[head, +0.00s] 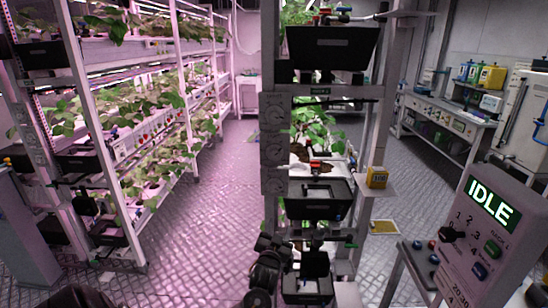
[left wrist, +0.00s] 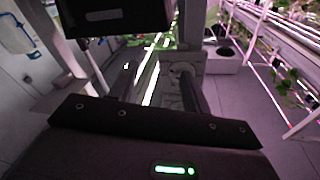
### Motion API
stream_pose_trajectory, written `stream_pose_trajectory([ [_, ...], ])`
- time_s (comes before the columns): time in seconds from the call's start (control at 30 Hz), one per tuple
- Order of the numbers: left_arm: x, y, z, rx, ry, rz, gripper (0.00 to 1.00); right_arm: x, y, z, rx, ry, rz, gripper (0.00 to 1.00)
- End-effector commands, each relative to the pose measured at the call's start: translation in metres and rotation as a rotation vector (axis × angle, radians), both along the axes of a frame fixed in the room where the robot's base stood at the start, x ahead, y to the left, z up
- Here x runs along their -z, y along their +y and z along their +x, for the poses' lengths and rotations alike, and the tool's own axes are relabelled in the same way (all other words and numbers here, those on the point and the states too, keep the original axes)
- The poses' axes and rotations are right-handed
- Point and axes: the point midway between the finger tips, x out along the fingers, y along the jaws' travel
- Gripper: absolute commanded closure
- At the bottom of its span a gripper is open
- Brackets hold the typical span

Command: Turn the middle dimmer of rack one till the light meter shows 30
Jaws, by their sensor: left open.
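Rack one's grey post carries a column of three round dimmers; the middle dimmer (head: 274,148) sits between the upper one (head: 274,118) and the lower one (head: 274,181). The yellow light meter (head: 377,177) stands on a small shelf right of the post; its display seems to read 100, but is small. My left gripper (head: 272,241) is below the dimmers, near the foot of the post. In the left wrist view my left gripper (left wrist: 158,74) is open and empty, with a round dimmer (left wrist: 182,71) beyond its fingers; I cannot tell which one. My right gripper is not in view.
Black trays (head: 331,47) and a lower tray (head: 320,199) stick out right of the post. A control panel reading IDLE (head: 493,205) stands at the front right. A planted rack (head: 100,130) fills the left. The aisle floor (head: 205,220) is clear.

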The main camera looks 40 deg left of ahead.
Motion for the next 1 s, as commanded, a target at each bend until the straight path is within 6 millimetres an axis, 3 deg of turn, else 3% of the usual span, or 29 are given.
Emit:
stream_pose_trajectory([
  [0.03,-0.046,0.005,0.002,-0.017,-0.086,0.008,0.51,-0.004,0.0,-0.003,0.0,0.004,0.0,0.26],
  [0.1,-0.094,0.012,0.0,-0.043,-0.183,0.013,0.51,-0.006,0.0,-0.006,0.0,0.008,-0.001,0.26],
  [0.2,-0.14,0.018,-0.007,-0.068,-0.278,0.018,0.51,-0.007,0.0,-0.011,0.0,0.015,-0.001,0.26],
  [0.27,-0.156,0.02,-0.01,-0.078,-0.313,0.017,0.51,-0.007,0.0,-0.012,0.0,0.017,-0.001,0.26],
  [0.37,-0.168,0.022,-0.013,-0.085,-0.34,0.018,0.51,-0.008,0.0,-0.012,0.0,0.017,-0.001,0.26],
  [0.57,-0.173,0.025,-0.009,-0.086,-0.343,0.018,0.51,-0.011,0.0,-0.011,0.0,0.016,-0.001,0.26],
  [1.0,-0.202,0.063,0.048,-0.086,-0.34,0.019,0.51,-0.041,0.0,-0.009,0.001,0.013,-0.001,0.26],
])
